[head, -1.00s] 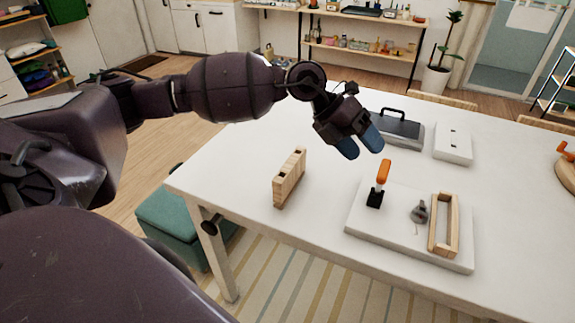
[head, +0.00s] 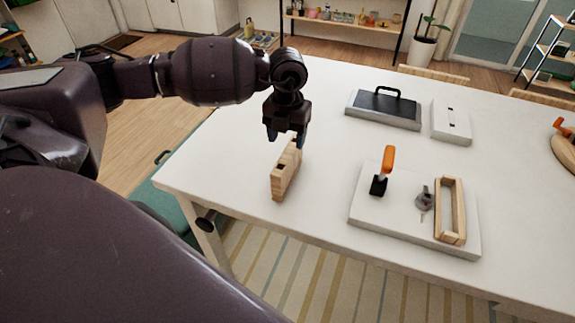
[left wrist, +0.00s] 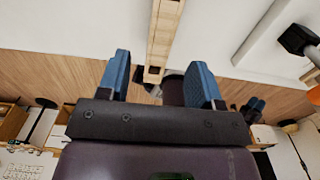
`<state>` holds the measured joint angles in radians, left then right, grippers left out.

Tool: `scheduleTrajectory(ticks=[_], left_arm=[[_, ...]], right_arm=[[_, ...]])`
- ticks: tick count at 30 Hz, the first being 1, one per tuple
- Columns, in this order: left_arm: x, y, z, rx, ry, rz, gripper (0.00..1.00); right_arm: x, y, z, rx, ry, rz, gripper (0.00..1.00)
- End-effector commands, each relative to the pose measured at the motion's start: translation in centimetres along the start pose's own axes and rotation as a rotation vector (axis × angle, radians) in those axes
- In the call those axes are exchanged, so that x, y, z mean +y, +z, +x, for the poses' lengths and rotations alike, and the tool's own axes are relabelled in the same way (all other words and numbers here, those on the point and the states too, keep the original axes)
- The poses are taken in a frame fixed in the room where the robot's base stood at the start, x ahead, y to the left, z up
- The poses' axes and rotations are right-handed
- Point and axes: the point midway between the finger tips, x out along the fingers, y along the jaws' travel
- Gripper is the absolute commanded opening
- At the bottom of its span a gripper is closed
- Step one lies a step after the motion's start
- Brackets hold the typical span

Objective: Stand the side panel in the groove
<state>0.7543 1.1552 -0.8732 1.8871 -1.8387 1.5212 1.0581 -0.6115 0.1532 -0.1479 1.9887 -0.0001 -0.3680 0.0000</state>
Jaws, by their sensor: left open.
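The side panel (head: 284,178) is a light wooden board standing on edge on the white table, with a notch in its top edge. My left gripper (head: 286,140) points down over the panel's far part, open. In the left wrist view the panel (left wrist: 164,30) runs up the picture between the open blue fingertips (left wrist: 159,62); I cannot tell whether they touch it. A wooden frame (head: 461,212), with a slot along it, is on the white fixture board (head: 405,231); which part is the groove is unclear.
The fixture board also carries an orange-handled clamp (head: 388,160) and a grey knob (head: 424,198). A grey block with a black handle (head: 384,104) and a white block (head: 451,122) stand behind. The table between panel and board is clear.

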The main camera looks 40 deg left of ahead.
Motion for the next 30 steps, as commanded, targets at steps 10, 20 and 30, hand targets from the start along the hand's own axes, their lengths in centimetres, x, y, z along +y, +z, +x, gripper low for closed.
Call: scheduleTrajectory(ticks=[10,20,30], left_arm=[[-0.1,0.1,3.7,0.002,-0.003,0.002,0.6],[0.0,0.5,7.7,0.002,-0.003,0.002,0.6],[0.0,0.5,8.2,-0.001,-0.003,0.003,0.56]], right_arm=[[-0.5,-1.5,0.2,0.021,-0.004,0.013,0.43],[-0.5,-2.0,0.0,0.021,-0.005,0.015,0.43],[-0.3,-0.7,-0.6,-0.005,-0.001,0.011,0.43]])
